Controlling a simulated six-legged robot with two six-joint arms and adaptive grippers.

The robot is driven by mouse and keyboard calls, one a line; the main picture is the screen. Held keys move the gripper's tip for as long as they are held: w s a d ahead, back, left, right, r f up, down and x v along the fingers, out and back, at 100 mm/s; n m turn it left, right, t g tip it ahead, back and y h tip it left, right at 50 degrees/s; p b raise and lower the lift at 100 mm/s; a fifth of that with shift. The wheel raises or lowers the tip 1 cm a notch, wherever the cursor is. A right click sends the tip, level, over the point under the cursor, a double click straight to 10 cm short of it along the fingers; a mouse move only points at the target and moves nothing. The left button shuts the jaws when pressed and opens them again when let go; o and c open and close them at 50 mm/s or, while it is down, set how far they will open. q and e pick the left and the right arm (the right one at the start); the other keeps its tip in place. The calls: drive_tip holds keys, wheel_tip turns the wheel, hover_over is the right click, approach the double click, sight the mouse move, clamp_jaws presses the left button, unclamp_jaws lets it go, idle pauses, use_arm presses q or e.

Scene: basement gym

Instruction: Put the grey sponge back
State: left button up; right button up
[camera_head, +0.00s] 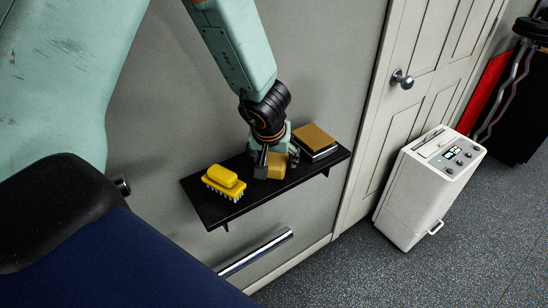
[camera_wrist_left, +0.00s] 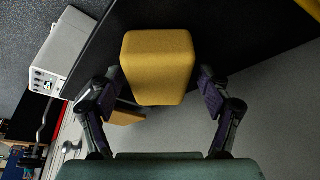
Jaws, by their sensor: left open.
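I see no plainly grey sponge in either view. A yellow-tan block (camera_head: 276,165) stands on the black wall shelf (camera_head: 228,208); its material is hard to tell. My left gripper (camera_head: 278,163) is open over the shelf, with one finger on each side of this block. In the left wrist view the block (camera_wrist_left: 158,68) is between the spread fingers (camera_wrist_left: 160,84), with gaps on both sides. A flat tan-topped item (camera_head: 315,137) with dark and pale layers lies right of the gripper. My right gripper is not in view.
A yellow brush (camera_head: 223,181) with pale bristles lies on the shelf's left part. A chrome rail (camera_head: 256,253) is on the wall below. A white machine (camera_head: 428,187) stands on the floor by the pale door (camera_head: 420,50). The shelf's front left edge is bare.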

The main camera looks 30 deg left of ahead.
use_arm(q)
drive_tip(key=shift+w, duration=0.1)
drive_tip(key=shift+r, duration=0.3)
drive_tip(key=p+v, duration=0.6)
drive_tip(key=v, duration=0.5)
drive_tip(key=shift+s+r+p, duration=0.3)
drive_tip(key=shift+r+p, duration=0.05)
drive_tip(key=shift+p, duration=0.05)
drive_tip(key=shift+f, duration=0.15)
drive_tip(key=b+x, duration=0.7)
drive_tip(key=x, duration=0.5)
drive_tip(key=shift+d+f, duration=0.1)
drive_tip(key=shift+d, duration=0.05)
drive_tip(key=shift+w, duration=0.1)
drive_tip(key=shift+r, duration=0.2)
